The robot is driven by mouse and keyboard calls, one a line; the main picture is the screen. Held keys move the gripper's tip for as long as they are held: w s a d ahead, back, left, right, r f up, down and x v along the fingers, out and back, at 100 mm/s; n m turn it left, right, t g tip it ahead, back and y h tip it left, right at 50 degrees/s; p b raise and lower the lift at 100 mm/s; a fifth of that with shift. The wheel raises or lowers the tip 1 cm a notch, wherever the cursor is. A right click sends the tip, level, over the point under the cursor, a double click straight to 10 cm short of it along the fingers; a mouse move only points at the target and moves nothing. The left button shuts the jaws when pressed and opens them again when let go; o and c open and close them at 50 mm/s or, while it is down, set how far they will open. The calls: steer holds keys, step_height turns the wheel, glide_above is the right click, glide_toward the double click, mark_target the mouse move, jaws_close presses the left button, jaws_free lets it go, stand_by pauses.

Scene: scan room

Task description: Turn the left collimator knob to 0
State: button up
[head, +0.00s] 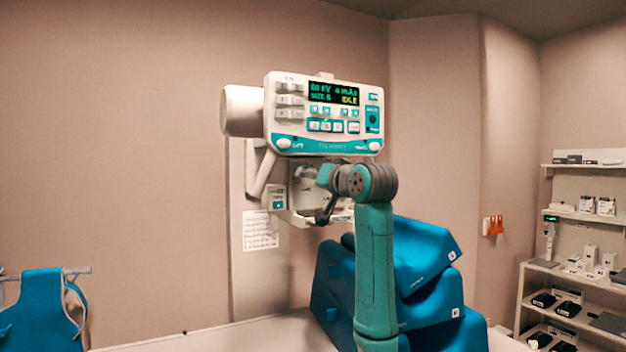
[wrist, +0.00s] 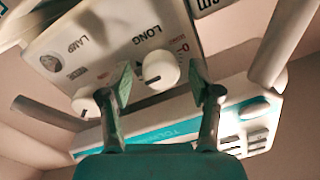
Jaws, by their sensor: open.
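In the wrist view my gripper (wrist: 163,88) is open, with one finger on each side of a round white knob (wrist: 158,70) with a dark pointer line. The knob sits by the word LONG and a small scale on the white collimator panel (wrist: 110,45). I cannot tell whether the fingers touch it. A second white knob (wrist: 84,102) lies to the left, partly hidden by the left finger. In the head view the collimator (head: 303,218) hangs below the control console, and my gripper (head: 324,212) is at it, small and dark. The knobs cannot be made out there.
The console (head: 325,115) with its lit display is above my gripper. A handle bar (wrist: 45,113) shows at the left in the wrist view. Blue wedge blocks (head: 425,250) stand behind my arm. A stocked shelf (head: 575,275) is at the far right.

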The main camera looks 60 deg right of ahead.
steer(key=shift+w, duration=0.1)
steer(key=c, duration=1.1)
steer(key=shift+c, duration=0.2)
